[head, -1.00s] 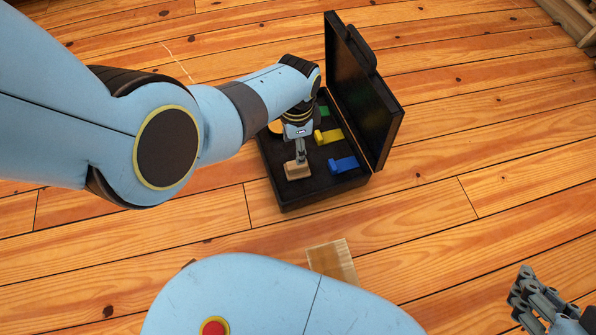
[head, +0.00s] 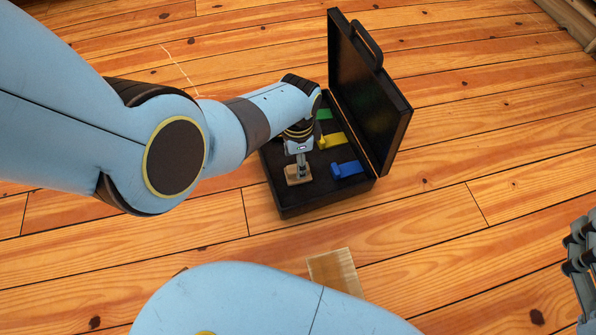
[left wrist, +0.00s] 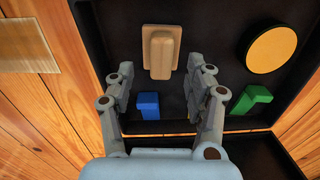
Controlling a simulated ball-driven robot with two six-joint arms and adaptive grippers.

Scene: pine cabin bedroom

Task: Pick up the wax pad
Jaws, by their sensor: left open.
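A tan block with a raised grip (head: 293,181) lies in the open black case; it also shows in the left wrist view (left wrist: 162,52). A flat round orange pad (left wrist: 271,49) lies in the same case, at the right in the left wrist view; my left arm hides it in the head view. No label shows which of these is the wax pad. My left gripper (head: 299,166) is open, pointing down over the tan block. In the left wrist view its fingers (left wrist: 162,76) stand apart, with the block just beyond the tips. My right gripper (head: 581,250) is cut off at the right edge.
The case (head: 329,202) sits on the plank floor with its lid (head: 372,95) raised on the right. Blue (head: 346,169), yellow (head: 333,140) and green (head: 324,114) pieces lie beside the block. A flat wooden board (head: 335,271) lies on the clear floor in front.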

